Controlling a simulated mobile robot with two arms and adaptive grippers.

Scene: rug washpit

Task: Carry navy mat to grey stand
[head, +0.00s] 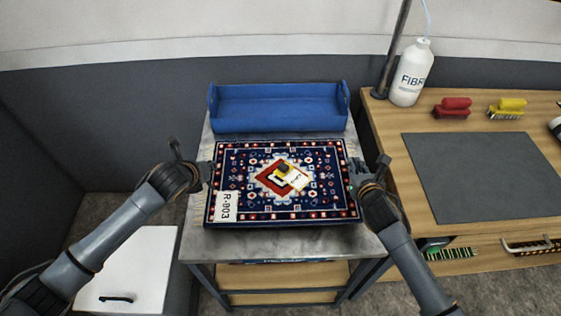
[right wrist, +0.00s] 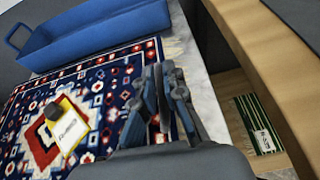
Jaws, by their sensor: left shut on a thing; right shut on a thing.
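The navy mat (head: 240,205) has a red, white and blue pattern and a white R-803 label. It is level over the grey-topped stand (head: 365,240); I cannot tell whether it touches the top. My left gripper (head: 208,172) is shut on the mat's left edge. My right gripper (head: 354,172) is shut on its right edge. In the right wrist view, the right gripper's fingers (right wrist: 165,100) are at the edge of the mat (right wrist: 110,75). A yellow and black object (head: 284,168) with a white card (head: 298,179) lies on the mat's middle.
A blue open tray (head: 280,124) sits behind the mat on the same top. A wooden bench (head: 385,130) at right holds a grey sheet (head: 480,175), a white bottle (head: 410,75), a red brush (head: 452,107) and a yellow brush (head: 507,107). A white cabinet (head: 130,265) stands lower left.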

